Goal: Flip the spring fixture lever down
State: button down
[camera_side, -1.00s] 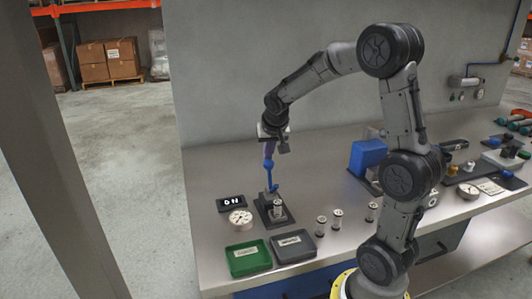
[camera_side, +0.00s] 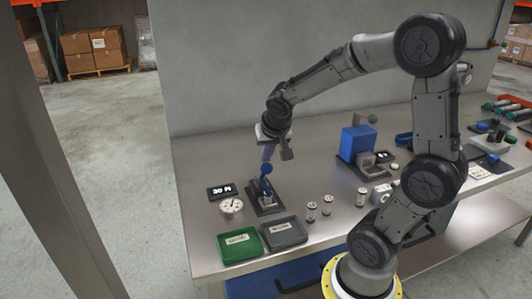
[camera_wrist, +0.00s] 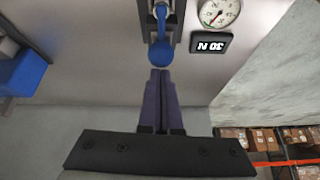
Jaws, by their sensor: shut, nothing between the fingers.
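The spring fixture (camera_side: 266,208) is a dark base on the bench with a small metal cylinder (camera_side: 267,199) in it. Its blue lever (camera_side: 265,184) ends in a round blue knob, which shows large in the wrist view (camera_wrist: 160,53). My gripper (camera_side: 267,157) points down over the fixture in the side view. Its purple fingers are together and empty in the wrist view (camera_wrist: 160,73), with the tips right at the knob; whether they touch it I cannot tell. The black display (camera_side: 221,191) beside the fixture reads 30 N.
A round dial gauge (camera_side: 231,206) sits left of the fixture. A green tray (camera_side: 240,245) and a grey tray (camera_side: 284,234) lie in front. Metal cylinders (camera_side: 328,204) stand to the right. A blue device (camera_side: 354,144) stands further right. Bare bench lies behind the fixture.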

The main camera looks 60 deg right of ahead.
jog(key=shift+s+a+f+g, duration=0.15)
jog(key=shift+s+a+f, duration=0.2)
jog(key=shift+f, duration=0.15)
jog(key=shift+s+a+f+g, duration=0.2)
jog(key=shift+s+f, duration=0.15)
jog(key=shift+f, duration=0.15)
jog(key=shift+t, duration=0.45)
jog(key=r, duration=0.1)
jog(key=w+d+r, duration=0.1)
jog(key=r, duration=0.1)
jog(key=w+d+r, duration=0.1)
jog(key=r, duration=0.1)
jog(key=shift+w+r, duration=0.15)
jog(key=s+a+r, duration=0.2)
jog(key=s+a, duration=0.4)
jog(key=shift+s+a+r, duration=0.15)
jog(key=shift+a+r, duration=0.1)
jog(key=shift+a, duration=0.05)
jog(key=s+a+n+t+y, duration=0.1)
jog(key=s+a+n+y, duration=0.3)
jog(key=s+a+n, duration=0.5)
jog(key=shift+a+n+t, duration=0.3)
jog(key=shift+a+n, duration=0.3)
jog(key=shift+a, duration=0.5)
